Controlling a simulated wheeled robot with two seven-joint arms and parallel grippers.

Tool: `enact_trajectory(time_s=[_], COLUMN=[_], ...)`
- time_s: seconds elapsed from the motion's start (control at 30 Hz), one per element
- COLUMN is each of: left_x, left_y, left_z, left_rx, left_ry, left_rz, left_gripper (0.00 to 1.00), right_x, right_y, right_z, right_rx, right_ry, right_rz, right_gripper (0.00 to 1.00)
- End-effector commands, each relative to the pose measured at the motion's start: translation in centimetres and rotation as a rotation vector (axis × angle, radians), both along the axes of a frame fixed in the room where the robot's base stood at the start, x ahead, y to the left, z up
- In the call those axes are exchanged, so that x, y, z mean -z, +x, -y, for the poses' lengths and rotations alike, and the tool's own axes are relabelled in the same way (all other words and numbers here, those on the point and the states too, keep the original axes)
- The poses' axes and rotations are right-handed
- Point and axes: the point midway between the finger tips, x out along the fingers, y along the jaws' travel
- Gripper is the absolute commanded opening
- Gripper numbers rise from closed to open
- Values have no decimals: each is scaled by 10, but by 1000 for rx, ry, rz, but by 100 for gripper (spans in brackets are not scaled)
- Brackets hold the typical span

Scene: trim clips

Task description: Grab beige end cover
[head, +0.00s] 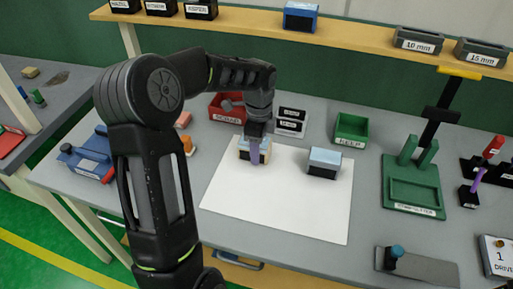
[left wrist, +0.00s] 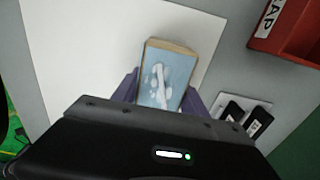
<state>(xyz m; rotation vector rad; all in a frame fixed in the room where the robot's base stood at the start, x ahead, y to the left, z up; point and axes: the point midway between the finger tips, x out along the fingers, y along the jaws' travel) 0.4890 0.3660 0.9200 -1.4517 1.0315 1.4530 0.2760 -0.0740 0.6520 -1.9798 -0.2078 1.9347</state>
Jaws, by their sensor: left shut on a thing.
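The beige end cover (head: 243,144) is at the left far part of the white sheet (head: 285,205) in the head view. It has a light blue face and a dark lower part. In the left wrist view the beige-edged piece (left wrist: 165,80) sits between the purple fingers, its blue face bearing white marks. My left gripper (head: 255,155) points down and is shut on it. Whether it touches the sheet is hard to tell. A similar blue-topped block with a black base (head: 323,163) stands to its right on the sheet. My right gripper is not in view.
A red bin (head: 226,108) stands behind the gripper, with two small labelled dark blocks (head: 290,122) beside it. A green bin (head: 351,130) and a green fixture (head: 413,185) stand to the right. The sheet's front part is clear.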

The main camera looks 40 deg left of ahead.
Motion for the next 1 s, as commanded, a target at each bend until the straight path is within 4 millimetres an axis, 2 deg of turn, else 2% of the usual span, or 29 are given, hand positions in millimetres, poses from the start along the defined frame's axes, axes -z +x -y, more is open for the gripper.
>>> enact_trajectory(time_s=[0.17,0.6,0.73,1.0], left_x=[-13,-90,-99,-100], left_y=[1,1,1,0], left_z=[0,0,0,0], left_rx=[0,0,1,0], left_ry=[1,0,0,-1], left_rz=[4,4,2,1], left_gripper=[5,5,5,5], right_x=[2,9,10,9], right_y=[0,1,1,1], right_z=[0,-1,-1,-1], right_rx=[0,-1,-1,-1], right_ry=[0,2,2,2], right_rz=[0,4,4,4], right_gripper=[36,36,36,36])
